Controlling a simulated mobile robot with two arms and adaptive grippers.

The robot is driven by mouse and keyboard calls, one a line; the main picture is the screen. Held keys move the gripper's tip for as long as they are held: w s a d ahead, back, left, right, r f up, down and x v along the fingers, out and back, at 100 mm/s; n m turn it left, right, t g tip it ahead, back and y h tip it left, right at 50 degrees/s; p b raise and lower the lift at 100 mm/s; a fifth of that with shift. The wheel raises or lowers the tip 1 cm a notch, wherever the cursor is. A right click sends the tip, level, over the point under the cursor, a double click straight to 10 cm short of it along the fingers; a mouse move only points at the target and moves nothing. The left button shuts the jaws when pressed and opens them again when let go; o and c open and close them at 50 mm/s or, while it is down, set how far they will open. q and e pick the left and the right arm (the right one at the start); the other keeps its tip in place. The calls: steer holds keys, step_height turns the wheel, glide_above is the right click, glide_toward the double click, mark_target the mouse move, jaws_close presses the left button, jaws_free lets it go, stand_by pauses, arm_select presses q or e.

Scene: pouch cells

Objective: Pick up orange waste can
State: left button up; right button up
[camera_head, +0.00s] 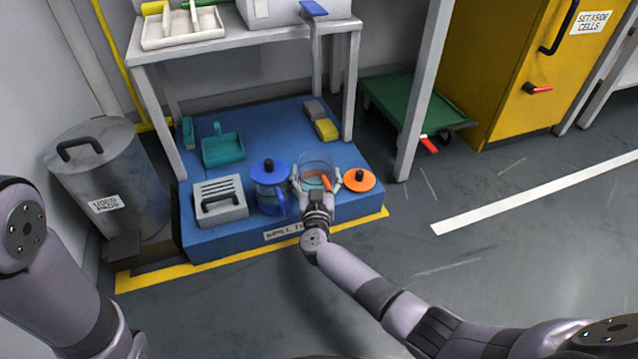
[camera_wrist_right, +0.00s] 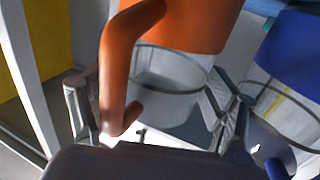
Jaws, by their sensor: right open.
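The orange waste can (camera_head: 316,163) stands at the front of the blue platform in the head view. It has a clear body and an orange handle. In the wrist view its clear body (camera_wrist_right: 165,80) shows with a large orange part above it and the orange handle (camera_wrist_right: 115,70) in front. My right gripper (camera_head: 317,184) is open, with a finger on either side of the can. In the wrist view the right gripper (camera_wrist_right: 152,108) also straddles the clear body; contact cannot be told. My left gripper is out of view.
A blue lidded can (camera_head: 269,186) stands close on the left, and an orange lid with black knob (camera_head: 359,180) lies close on the right. A grey caddy (camera_head: 221,203) is farther left. A shelf (camera_head: 240,42) overhangs the platform's back. Floor in front is clear.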

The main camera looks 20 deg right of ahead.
steer(key=shift+r, duration=0.1)
steer(key=c, duration=1.3)
